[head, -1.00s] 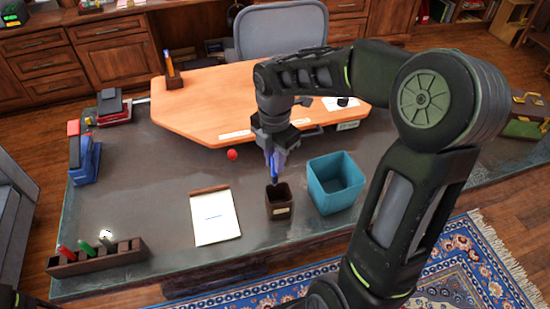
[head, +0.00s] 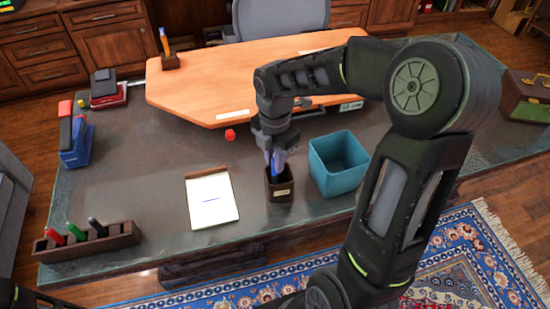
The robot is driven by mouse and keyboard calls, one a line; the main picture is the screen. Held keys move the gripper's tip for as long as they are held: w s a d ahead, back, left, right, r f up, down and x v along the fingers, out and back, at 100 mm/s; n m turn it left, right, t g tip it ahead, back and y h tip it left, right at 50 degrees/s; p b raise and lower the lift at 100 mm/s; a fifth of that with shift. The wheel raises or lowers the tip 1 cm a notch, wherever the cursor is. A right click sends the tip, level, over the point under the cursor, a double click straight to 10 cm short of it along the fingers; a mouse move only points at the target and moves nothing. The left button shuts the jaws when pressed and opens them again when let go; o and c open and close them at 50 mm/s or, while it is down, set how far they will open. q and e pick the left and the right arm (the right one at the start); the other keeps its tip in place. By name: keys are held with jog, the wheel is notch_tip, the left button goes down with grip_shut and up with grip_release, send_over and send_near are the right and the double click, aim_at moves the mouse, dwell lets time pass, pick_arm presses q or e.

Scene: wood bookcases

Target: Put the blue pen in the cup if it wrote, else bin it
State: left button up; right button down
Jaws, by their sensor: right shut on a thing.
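My right gripper (head: 275,153) is shut on the blue pen (head: 276,172), which points down. The pen's lower end is at the mouth of the small dark cup (head: 280,192), seemingly inside the rim; its tip is hidden. The cup stands upright on the desk and has a pale label. The teal bin (head: 336,179) stands just right of the cup, open at the top. A white notepad (head: 212,212) left of the cup bears a short blue line. My left gripper is not in view.
A dark rack (head: 88,246) with red, green and black pens sits at the front left. A red ball (head: 230,134) lies behind the notepad. A blue and red object (head: 75,140) stands at the left. A raised wooden desktop (head: 215,85) spans the back.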

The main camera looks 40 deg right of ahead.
jog(key=c, duration=1.3)
grip_release()
jog(key=shift+r, duration=0.1)
notch_tip(320, 180, up, 8)
jog(key=shift+f+b, duration=0.2)
jog(key=shift+b, duration=0.15)
